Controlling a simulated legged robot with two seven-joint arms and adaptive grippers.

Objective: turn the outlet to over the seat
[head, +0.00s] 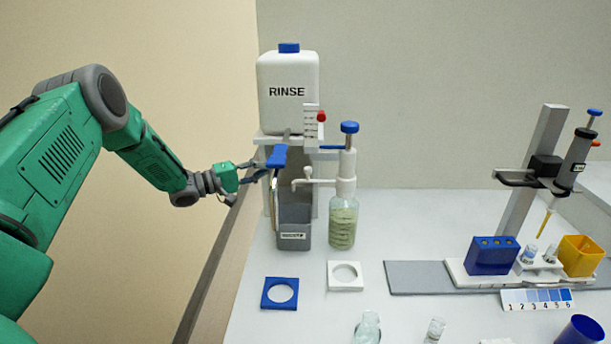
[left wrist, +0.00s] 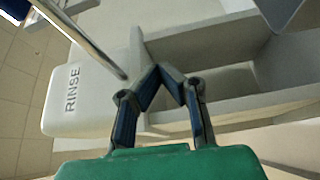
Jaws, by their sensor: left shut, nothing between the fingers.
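The outlet appears to be a thin steel tube (head: 274,195) under a blue handle (head: 277,155), in front of the white RINSE container. The tube hangs over or beside the grey bin (head: 294,225); I cannot tell which. Two square ring seats lie on the bench: a blue one (head: 279,293) and a white one (head: 345,275), both empty. My left gripper (head: 258,174) is shut and empty, just left of the blue handle; contact cannot be told. In the left wrist view its fingertips (left wrist: 170,72) meet, and a steel tube (left wrist: 84,42) shows at upper left.
The RINSE container (head: 287,90) stands behind. A pump bottle (head: 343,220) with a side spout stands right of the bin. Small glass vials (head: 368,328) are near the front. A pipette stand (head: 535,170) and blue rack (head: 491,256) are at right. The bench's left edge is close to my arm.

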